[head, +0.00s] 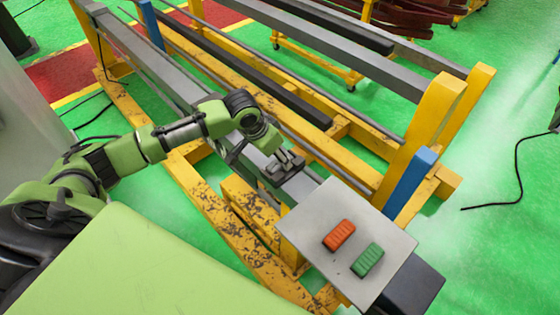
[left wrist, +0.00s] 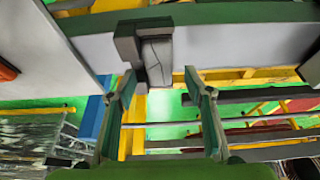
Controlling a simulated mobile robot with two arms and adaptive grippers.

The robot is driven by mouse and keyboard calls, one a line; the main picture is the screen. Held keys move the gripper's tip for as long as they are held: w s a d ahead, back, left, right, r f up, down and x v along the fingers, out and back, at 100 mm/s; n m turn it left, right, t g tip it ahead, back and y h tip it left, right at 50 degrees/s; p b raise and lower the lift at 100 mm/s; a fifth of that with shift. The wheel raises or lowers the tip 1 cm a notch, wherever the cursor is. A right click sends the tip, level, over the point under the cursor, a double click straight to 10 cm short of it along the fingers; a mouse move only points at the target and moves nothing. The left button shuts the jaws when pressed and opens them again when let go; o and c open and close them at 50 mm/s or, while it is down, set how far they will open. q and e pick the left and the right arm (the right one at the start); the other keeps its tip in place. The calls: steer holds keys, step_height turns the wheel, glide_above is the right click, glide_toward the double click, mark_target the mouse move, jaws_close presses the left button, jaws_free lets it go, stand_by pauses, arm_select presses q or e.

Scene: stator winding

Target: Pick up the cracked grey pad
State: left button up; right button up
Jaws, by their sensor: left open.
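The cracked grey pad (left wrist: 158,61) shows in the left wrist view as a light grey block with a thin dark crack line. It is close against a darker grey block on the pale rail. In the head view, the grey pad (head: 284,166) is small on the rail beside the plate, and its crack cannot be made out. My left gripper (left wrist: 162,84) is open, its two fingers spread apart below the pad in the wrist view with nothing between them. In the head view, my left gripper (head: 264,158) is over the rail at the pad. My right gripper is not in view.
A grey plate (head: 310,218) at the rail's near end carries an orange block (head: 339,234) and a green block (head: 367,260). A blue post (head: 410,183) stands behind it. Yellow frame beams (head: 205,195) and long grey rails surround the arm.

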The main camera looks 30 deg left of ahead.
arm_select(q)
steer(key=shift+x, duration=1.4)
steer(key=shift+d+f+p, duration=0.1)
steer(key=shift+p, duration=0.2)
steer(key=c, duration=1.2)
